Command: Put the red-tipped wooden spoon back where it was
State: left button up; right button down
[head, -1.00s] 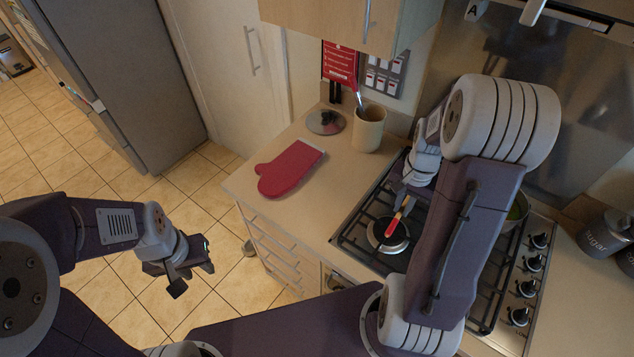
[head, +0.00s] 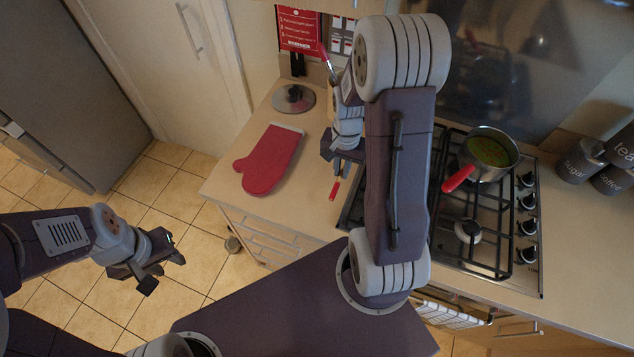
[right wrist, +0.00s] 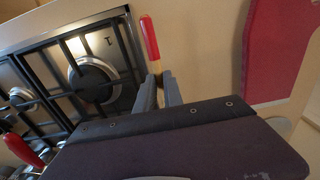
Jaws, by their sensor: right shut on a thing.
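The red-tipped wooden spoon is in my right gripper (head: 341,166), which is shut on it. Its red end (head: 334,190) shows below the jaws in the head view, over the counter between stove and mitt. In the right wrist view the red end (right wrist: 150,38) points away from the fingertips (right wrist: 158,90), near the stove's edge; the rest is hidden by the gripper. A utensil jar (head: 331,92) at the counter's back is mostly hidden behind my right arm. My left gripper (head: 160,268) is open and empty over the floor.
A red oven mitt (head: 268,160) lies on the counter (head: 228,184). A lid (head: 293,98) lies behind it. A saucepan (head: 489,152) of green soup, with a red handle, stands on the gas stove (head: 505,268). Canisters (head: 583,162) stand at right.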

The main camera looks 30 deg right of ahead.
send_over(316, 193)
notch_tip(316, 193, down, 4)
jog(key=shift+f+p, duration=0.15)
jog(key=shift+p, duration=0.3)
notch_tip(316, 193, down, 4)
jog(key=shift+r+p, duration=0.1)
jog(key=shift+p, duration=0.2)
jog(key=shift+w, duration=0.1)
jog(key=shift+f, duration=0.25)
jog(key=c, duration=1.5)
grip_release()
